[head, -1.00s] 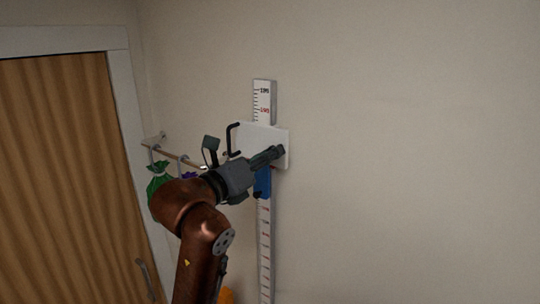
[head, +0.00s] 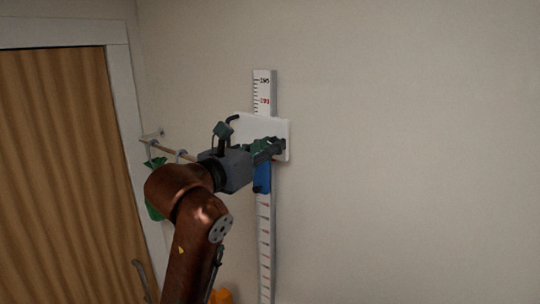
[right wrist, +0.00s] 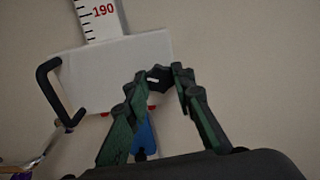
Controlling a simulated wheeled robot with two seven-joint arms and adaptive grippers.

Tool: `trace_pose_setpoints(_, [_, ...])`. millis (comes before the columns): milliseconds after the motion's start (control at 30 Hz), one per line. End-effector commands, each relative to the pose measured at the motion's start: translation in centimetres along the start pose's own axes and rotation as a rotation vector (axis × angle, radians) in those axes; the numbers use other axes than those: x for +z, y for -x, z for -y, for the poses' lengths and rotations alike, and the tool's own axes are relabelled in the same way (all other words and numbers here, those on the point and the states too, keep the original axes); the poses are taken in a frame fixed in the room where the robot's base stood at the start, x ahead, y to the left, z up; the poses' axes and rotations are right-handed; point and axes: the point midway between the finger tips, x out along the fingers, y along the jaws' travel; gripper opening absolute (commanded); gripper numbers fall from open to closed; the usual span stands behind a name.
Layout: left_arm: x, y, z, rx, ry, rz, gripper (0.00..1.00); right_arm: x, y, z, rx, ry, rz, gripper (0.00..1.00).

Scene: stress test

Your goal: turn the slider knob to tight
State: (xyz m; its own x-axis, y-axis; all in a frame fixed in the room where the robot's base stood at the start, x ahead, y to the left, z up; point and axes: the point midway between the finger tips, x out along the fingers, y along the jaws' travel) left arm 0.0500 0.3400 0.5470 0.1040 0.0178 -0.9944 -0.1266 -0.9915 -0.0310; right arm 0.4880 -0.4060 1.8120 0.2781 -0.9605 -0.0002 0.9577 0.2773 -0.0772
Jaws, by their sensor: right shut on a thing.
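The slider is a white plate (head: 249,126) on a wall-mounted measuring ruler (head: 263,92). It also shows in the right wrist view as a white board (right wrist: 85,62) with a black handle (right wrist: 47,88) on its left. The knob (right wrist: 158,76) is small and black with a white mark, at the plate's right part. My right gripper (right wrist: 158,84) is shut on the knob, a fingertip on either side. In the head view the right gripper (head: 276,149) covers the knob and part of the plate. Small red marks show by the fingers; any lettering there is unreadable. My left gripper is out of view.
A blue part (head: 262,178) sits on the ruler below the plate. A rail (head: 176,153) with a green bag (head: 155,200) is left of the ruler. A wooden door (head: 60,180) stands at the far left. The wall to the right is bare.

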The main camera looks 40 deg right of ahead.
Motion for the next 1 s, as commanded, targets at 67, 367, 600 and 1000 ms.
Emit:
trace_pose_setpoints(67, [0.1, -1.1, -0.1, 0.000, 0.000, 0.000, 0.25, -0.3, 0.0, -0.1, 0.001, -0.072, 0.000, 0.00])
trace_pose_setpoints(367, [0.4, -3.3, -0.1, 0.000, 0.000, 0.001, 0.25, -0.2, 0.0, -0.1, 0.002, -0.356, 0.000, 0.00])
trace_pose_setpoints(600, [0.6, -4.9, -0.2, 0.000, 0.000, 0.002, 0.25, -0.1, 0.0, -0.1, 0.002, -0.584, 0.001, 0.00])
trace_pose_setpoints(1000, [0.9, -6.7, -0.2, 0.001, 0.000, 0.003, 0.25, 0.0, 0.0, -0.1, 0.002, -0.928, 0.002, 0.00])
